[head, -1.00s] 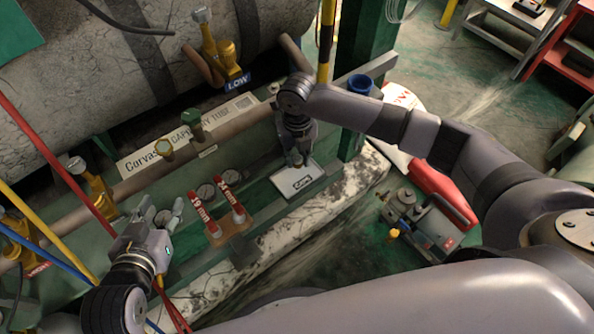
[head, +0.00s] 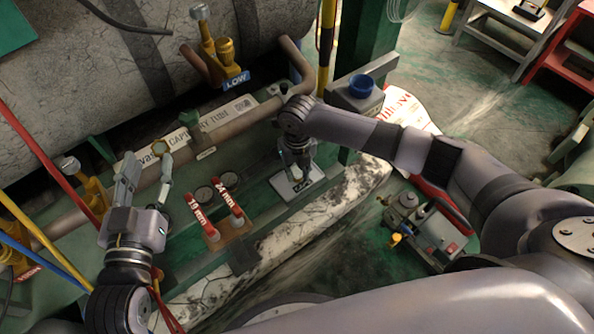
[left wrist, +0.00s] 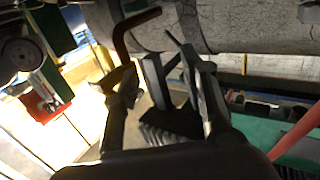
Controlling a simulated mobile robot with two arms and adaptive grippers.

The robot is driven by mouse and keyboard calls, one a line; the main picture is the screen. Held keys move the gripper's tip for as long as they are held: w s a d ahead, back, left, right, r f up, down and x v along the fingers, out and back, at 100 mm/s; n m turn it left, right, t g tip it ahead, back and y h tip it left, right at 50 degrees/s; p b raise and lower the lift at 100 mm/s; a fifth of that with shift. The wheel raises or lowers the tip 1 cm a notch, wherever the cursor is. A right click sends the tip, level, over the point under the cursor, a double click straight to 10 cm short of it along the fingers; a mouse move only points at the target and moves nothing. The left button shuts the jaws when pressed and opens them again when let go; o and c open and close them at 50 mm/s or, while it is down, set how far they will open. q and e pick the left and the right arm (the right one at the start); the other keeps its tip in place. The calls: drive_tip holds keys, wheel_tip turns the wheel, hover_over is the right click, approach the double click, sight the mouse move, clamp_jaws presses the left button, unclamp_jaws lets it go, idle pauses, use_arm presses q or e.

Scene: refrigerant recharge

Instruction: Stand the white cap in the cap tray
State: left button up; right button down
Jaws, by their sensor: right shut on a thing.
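The cap tray (head: 283,189) is a small pale tray with a dark-lettered label, on the green bench in the head view. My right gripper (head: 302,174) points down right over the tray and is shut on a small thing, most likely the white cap. The fingers largely hide the cap, and I cannot tell whether it touches the tray. My left gripper (head: 149,160) is open and empty, fingers pointing up beside the pipe, well left of the tray. Its spread fingers also show in the left wrist view (left wrist: 165,85).
A brown holder (head: 236,228) with red 19 mm and 24 mm tags stands left of the tray. A blue cup (head: 361,86) is behind it to the right. Red, yellow and blue hoses run at left. A pump (head: 425,228) stands on the floor.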

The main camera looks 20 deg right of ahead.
drive_tip(key=shift+f, duration=0.1)
drive_tip(key=c, duration=1.3)
unclamp_jaws()
drive_tip(key=shift+c, duration=0.2)
